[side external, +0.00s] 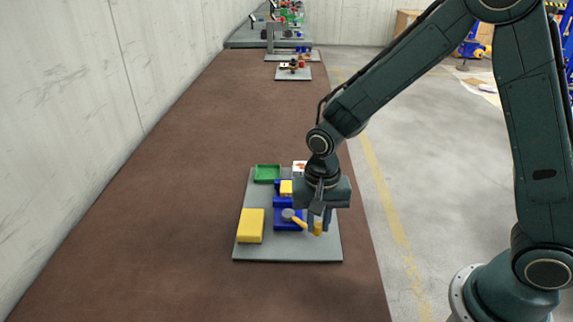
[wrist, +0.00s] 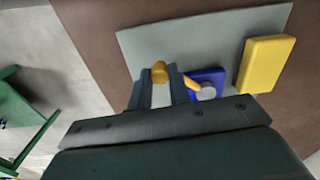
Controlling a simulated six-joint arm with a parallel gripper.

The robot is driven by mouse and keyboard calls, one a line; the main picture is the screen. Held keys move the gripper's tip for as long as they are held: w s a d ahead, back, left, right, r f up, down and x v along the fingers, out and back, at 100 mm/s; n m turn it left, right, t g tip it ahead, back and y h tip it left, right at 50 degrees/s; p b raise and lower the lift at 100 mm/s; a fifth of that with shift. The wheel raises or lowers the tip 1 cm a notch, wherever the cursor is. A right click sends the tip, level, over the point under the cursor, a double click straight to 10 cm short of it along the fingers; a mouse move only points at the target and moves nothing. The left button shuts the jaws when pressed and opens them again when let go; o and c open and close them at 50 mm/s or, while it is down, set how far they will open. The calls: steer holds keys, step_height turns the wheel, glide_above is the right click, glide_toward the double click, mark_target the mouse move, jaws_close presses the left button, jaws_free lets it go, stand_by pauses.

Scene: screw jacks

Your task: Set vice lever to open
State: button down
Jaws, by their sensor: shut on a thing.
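The vice (side external: 283,216) is blue and stands on a grey base plate (side external: 285,252). Its yellow lever (side external: 299,222) runs from a grey round hub (side external: 288,213) to the right and ends in an upright yellow knob (side external: 318,229). My gripper (side external: 319,218) points down at the knob and is shut on the lever's knob end. In the wrist view the knob (wrist: 159,72) shows between the fingertips (wrist: 160,92), with the lever arm (wrist: 191,83) and hub (wrist: 206,91) to the right. Part of the lever is hidden by a finger.
A yellow block (side external: 250,225) stands left of the vice on the plate. A green tray (side external: 267,173) and a white box with a red mark (side external: 299,167) are behind. A smaller yellow block (side external: 286,188) sits in the vice. The brown bench (side external: 160,240) is clear to the left.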

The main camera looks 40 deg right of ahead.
steer(key=shift+w+d+n, duration=0.15)
steer(key=shift+d+n, duration=0.8)
steer(key=shift+n, duration=0.35)
steer(key=c, duration=1.3)
jaws_free()
steer(key=shift+r, duration=0.2)
step_height(320, 180, up, 14)
steer(key=shift+f, duration=0.25)
steer(key=shift+d, duration=0.1)
